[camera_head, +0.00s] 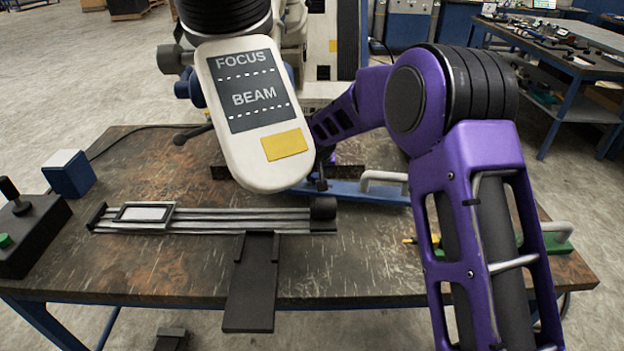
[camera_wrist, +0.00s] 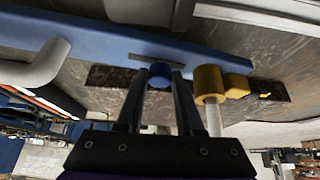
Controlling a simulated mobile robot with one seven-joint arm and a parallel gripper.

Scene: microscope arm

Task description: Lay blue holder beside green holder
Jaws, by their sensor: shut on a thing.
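The blue holder (camera_head: 350,193) is a long blue bar with a pale handle. It is at the back of the bench, partly behind the white FOCUS/BEAM panel. In the wrist view the blue holder (camera_wrist: 95,38) crosses the top. My gripper (camera_wrist: 160,77) is shut on a small round blue part that appears to belong to it. In the head view my gripper (camera_head: 321,178) is small and dark beside the panel. I cannot tell whether the bar touches the bench. The green holder (camera_head: 562,246), with its own pale handle, is at the right, partly hidden behind my purple arm.
A grey slide rail (camera_head: 200,222) with a framed plate lies at the left on the worn bench (camera_head: 160,265). A black bracket (camera_head: 252,290) juts over the front edge. A blue box (camera_head: 70,175) and black control box (camera_head: 30,235) stand far left. A yellow cylinder (camera_wrist: 209,82) is close beside my fingers.

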